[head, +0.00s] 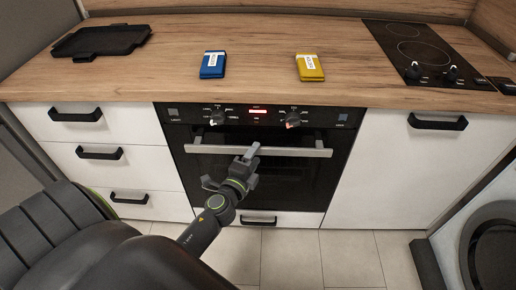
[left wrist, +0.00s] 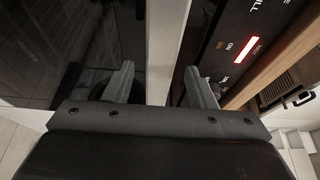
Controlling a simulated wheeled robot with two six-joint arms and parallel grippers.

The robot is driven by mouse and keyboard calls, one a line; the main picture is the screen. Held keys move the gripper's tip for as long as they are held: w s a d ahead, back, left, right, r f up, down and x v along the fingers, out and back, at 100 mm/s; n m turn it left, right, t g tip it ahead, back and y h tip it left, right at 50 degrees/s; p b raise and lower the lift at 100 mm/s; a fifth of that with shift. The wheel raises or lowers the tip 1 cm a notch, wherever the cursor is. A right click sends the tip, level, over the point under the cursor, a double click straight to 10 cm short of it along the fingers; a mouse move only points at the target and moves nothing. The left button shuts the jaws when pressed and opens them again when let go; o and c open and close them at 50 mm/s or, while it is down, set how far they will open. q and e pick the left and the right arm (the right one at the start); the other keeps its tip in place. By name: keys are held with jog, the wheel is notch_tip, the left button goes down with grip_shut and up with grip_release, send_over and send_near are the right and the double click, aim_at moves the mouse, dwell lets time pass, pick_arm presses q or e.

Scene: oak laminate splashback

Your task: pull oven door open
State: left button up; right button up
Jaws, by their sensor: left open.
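The oven door (head: 292,182) is dark glass and looks closed. Its pale metal bar handle (head: 300,152) runs across the top; in the left wrist view the handle (left wrist: 166,45) passes between my two fingers. My left gripper (head: 231,166) is in front of the door near the handle's middle. It is open, one finger on the panel side of the bar and one on the glass side. A gap shows between fingers and bar in the left wrist view (left wrist: 159,70); whether the bar is deep between them I cannot tell. My right gripper is not in view.
The control panel (head: 258,117) with two knobs is above the door. A wooden counter (head: 258,80) holds a blue box (head: 213,65), a yellow box (head: 309,68), a black tray (head: 101,42) and a cooktop (head: 420,50). White drawers and a cabinet (head: 400,170) flank the oven. Tiled floor (head: 350,255) lies in front.

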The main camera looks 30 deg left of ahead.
aim_at(258, 154)
pick_arm(q)
jog(key=shift+w+a, duration=0.15)
jog(key=shift+w, duration=0.6)
jog(key=shift+w+a, duration=0.1)
jog(key=shift+w, duration=0.65)
grip_shut()
